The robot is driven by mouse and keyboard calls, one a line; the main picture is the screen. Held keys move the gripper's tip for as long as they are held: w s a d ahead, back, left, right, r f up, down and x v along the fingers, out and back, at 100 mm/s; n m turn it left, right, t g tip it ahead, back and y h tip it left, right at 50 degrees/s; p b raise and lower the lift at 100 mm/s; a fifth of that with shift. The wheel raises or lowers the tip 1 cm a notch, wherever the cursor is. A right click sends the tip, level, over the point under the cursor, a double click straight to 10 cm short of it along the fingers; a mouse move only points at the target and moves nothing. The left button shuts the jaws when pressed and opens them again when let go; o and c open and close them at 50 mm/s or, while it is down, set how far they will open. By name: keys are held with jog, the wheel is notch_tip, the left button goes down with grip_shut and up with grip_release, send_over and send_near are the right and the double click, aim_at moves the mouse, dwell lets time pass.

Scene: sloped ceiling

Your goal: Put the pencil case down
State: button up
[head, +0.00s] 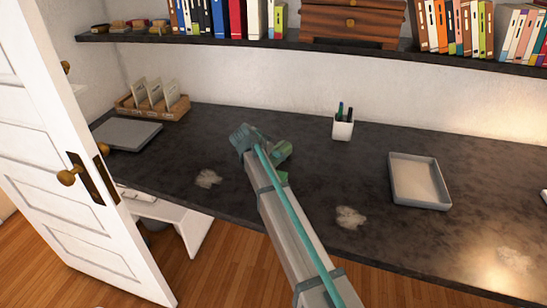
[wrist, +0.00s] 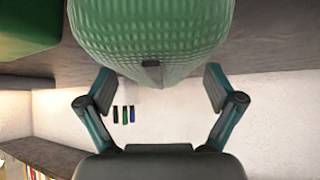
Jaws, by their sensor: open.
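The pencil case (wrist: 150,35) looks like a green, ribbed, rounded shape with a small dark tab. It fills the upper middle of the wrist view. My gripper (wrist: 159,80) is open, with its two fingers apart on either side of the lower end of the case. I cannot tell whether either finger touches it. In the head view my arm reaches over the dark desk (head: 330,175) and hides most of what is under the gripper. Green parts (head: 281,152) show just right of the arm's end, low over or on the desk.
A dark green block (wrist: 25,25) is at the wrist view's upper left. A white pen cup (head: 343,127) stands behind right, and a grey tray (head: 418,181) lies right. A closed laptop (head: 127,134) and card box (head: 153,105) are left. A shelf (head: 250,42) overhangs the back.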

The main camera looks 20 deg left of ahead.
jog(key=shift+x, duration=1.5)
jog(key=c, duration=1.5)
jog(key=shift+r, duration=0.2)
